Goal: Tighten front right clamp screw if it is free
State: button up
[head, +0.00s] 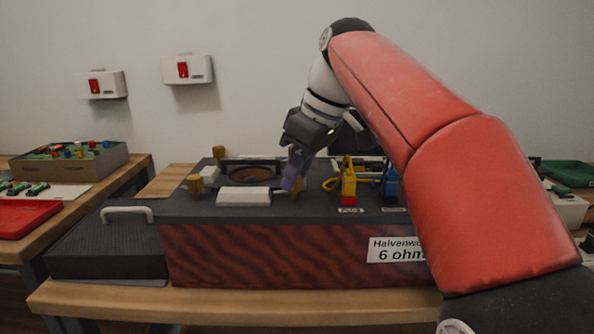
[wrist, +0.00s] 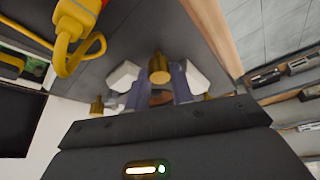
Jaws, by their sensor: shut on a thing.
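The front right clamp screw is a brass-coloured knob on top of the dark box (head: 300,212). In the head view only a sliver of the screw (head: 297,194) shows beside my fingers. In the wrist view the screw (wrist: 159,68) stands between the two fingertips. My gripper (head: 293,178), with purple-grey fingers, reaches down from above and is shut on this screw; it also shows in the wrist view (wrist: 159,84). The front left screw (head: 195,186) and back left screw (head: 218,153) stand apart from it. A copper-coloured disc (head: 250,174) lies between the white blocks.
A yellow plug (head: 348,186) with a looped cable and a blue plug (head: 391,185) stand just right of my gripper. A black case with a handle (head: 127,210) is left of the box. A red tray (head: 22,217) lies on the left bench. Free space lies above the box.

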jog(key=shift+m, duration=0.3)
jog(key=m+h, duration=0.1)
jog(key=m, duration=0.1)
jog(key=m+t+h, duration=0.1)
jog(key=m, duration=0.2)
jog(key=shift+s+a+m+t, duration=0.15)
jog(key=shift+m+t, duration=0.15)
jog(key=m+h, duration=0.1)
jog(key=m, duration=0.2)
jog(key=m+h, duration=0.1)
jog(key=m, duration=0.1)
jog(key=shift+a+m+t, duration=0.1)
jog(key=shift+m+t, duration=0.2)
jog(key=shift+m, duration=0.1)
jog(key=o, duration=1)
jog(key=shift+v, duration=3.95)
